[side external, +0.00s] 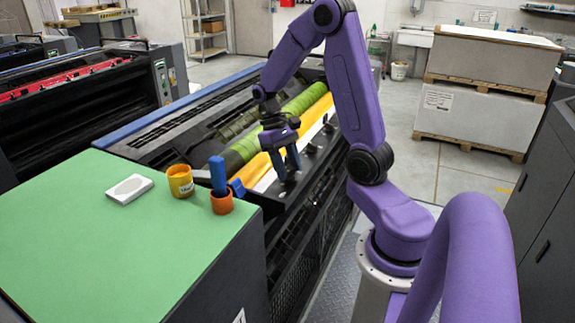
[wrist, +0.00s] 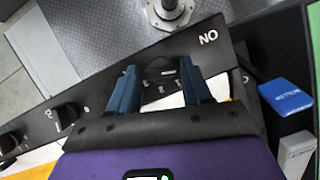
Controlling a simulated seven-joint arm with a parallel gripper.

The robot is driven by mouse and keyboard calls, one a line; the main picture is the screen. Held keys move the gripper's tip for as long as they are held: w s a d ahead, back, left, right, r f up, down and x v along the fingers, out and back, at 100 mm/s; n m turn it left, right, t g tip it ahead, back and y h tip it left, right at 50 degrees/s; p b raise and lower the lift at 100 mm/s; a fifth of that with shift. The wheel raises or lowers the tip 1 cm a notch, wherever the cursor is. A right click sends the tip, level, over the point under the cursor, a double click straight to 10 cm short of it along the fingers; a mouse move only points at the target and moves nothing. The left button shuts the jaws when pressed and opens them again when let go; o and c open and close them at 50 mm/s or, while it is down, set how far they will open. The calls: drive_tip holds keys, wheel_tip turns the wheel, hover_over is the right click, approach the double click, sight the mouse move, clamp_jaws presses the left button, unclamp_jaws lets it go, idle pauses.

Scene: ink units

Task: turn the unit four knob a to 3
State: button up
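My gripper (side external: 288,174) is over the near end of the black control rail of an ink unit in the side view. In the wrist view my gripper (wrist: 159,68) has its two blue fingers spread apart, with a dark round knob (wrist: 160,70) and white dial marks between them. I cannot tell whether the fingers touch this knob, nor read its setting. More black knobs sit along the rail: one (wrist: 68,114) and another (wrist: 9,142) to the left in the wrist view. White letters "NO" show on the rail. Which knob is a cannot be read.
A green-topped cabinet (side external: 90,240) stands beside the unit, with a yellow tin (side external: 180,182), an orange cup (side external: 221,203) holding a blue-handled tool, and a white block (side external: 129,189). Yellow and green rollers lie behind the rail.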

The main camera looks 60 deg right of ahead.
drive_tip(key=c, duration=0.6)
